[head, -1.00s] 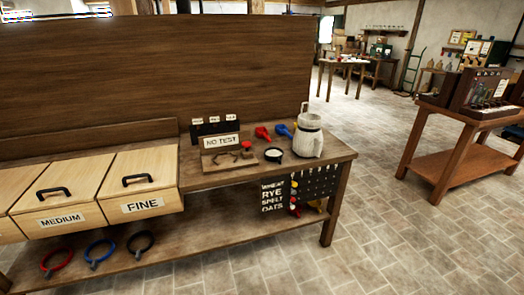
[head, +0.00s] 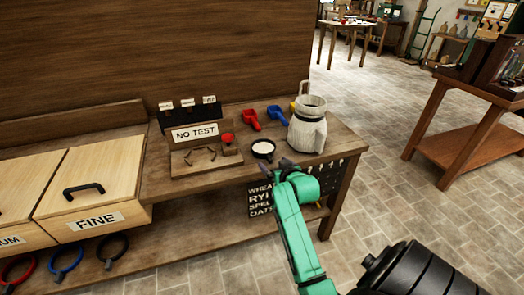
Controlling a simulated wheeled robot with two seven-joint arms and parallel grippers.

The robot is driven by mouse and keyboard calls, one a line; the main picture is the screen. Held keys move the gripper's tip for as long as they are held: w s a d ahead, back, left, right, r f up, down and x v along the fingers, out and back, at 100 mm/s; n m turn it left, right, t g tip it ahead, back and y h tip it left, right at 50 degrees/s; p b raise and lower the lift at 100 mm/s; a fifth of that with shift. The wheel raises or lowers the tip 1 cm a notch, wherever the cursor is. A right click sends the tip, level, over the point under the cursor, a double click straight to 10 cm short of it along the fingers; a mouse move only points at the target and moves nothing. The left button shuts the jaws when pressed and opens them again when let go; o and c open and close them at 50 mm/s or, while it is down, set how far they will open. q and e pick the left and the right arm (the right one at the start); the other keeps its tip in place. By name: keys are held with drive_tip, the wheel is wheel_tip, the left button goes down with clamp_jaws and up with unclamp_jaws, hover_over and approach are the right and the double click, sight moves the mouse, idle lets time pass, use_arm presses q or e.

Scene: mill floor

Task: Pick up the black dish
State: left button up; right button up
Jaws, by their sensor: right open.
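The black dish (head: 262,149) is small and round, with white contents, and sits on the wooden bench top (head: 215,182) near its front edge. It is left of the white jug-like container (head: 307,128) and right of the "NO TEST" stand (head: 194,133). My right gripper (head: 276,165), on a green arm, comes up from the lower right. Its dark fingers are just in front of and below the dish in the picture; I cannot tell whether they touch it. They hold nothing that I can see. My left gripper is not in view.
A red scoop (head: 250,119) and a blue scoop (head: 277,116) lie behind the dish. A small red item (head: 228,139) is on the stand. A drawer marked "FINE" (head: 98,185) is at the left. Open floor and a side table (head: 462,150) are at the right.

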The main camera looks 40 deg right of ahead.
sight(270, 158)
drive_tip(key=x, duration=0.6)
drive_tip(key=shift+w+d+r, duration=0.15)
drive_tip(key=shift+w+d, duration=0.05)
drive_tip(key=shift+d, duration=0.1)
drive_tip(key=shift+w+d+f, duration=0.1)
drive_tip(key=shift+w+f, duration=0.1)
drive_tip(key=shift+w, duration=0.05)
drive_tip(key=shift+s+r, duration=0.1)
drive_tip(key=c, duration=1.1)
clamp_jaws()
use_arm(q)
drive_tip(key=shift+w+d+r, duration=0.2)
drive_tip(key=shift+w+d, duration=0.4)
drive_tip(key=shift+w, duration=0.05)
